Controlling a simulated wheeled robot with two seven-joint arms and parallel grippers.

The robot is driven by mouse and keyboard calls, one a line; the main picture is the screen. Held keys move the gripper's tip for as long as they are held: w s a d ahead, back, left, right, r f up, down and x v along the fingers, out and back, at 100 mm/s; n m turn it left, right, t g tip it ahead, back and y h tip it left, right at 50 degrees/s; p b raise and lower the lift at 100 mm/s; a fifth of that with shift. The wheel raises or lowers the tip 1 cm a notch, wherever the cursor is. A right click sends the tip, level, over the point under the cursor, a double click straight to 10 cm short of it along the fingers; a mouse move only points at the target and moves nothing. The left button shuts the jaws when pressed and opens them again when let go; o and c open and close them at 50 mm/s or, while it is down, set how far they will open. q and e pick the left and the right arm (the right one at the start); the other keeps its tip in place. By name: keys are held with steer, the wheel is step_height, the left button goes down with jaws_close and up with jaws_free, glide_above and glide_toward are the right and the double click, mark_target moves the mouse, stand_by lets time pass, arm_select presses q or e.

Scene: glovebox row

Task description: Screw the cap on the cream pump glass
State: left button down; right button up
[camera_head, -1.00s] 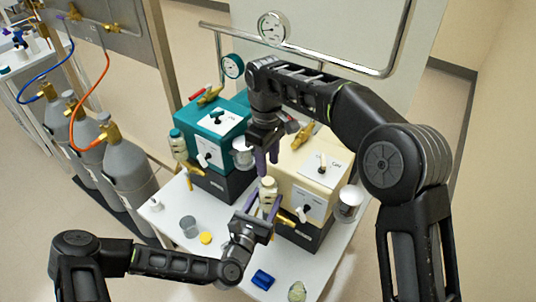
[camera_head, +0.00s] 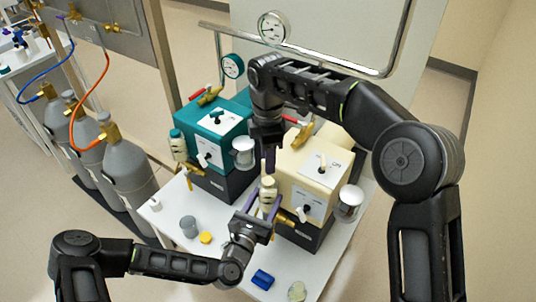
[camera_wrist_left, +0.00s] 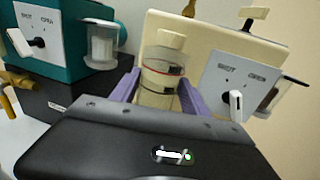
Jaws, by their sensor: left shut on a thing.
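The cream pump (camera_head: 311,170) stands on the white bench and also shows in the left wrist view (camera_wrist_left: 222,60). Its glass (camera_head: 268,200) stands upright at its front left. In the left wrist view the glass (camera_wrist_left: 162,72) is clear, with a red line round it. A cream cap (camera_head: 268,182) sits on top of it and shows there too (camera_wrist_left: 170,40); I cannot tell how tight. My left gripper (camera_head: 260,208) is shut on the glass, a purple finger on each side. My right gripper (camera_head: 269,159) points down just above the cap, apart from it; its finger gap is hidden.
The teal pump (camera_head: 214,130) stands to the left with a teal-capped glass (camera_head: 178,142). A grey cup (camera_head: 188,226), a yellow disc (camera_head: 206,237), a blue block (camera_head: 262,279) and a pale round piece (camera_head: 297,291) lie at the front of the bench (camera_head: 228,270).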

mark_target(268, 180)
step_height(268, 180, down, 7)
steer(key=shift+f, duration=0.2)
stand_by(0.4)
jaws_close()
stand_by(0.4)
steer(key=m, duration=0.8)
steer(key=shift+m, duration=0.3)
steer(key=m, duration=0.6)
steer(key=shift+m, duration=0.4)
steer(key=shift+o, duration=1.7)
jaws_free()
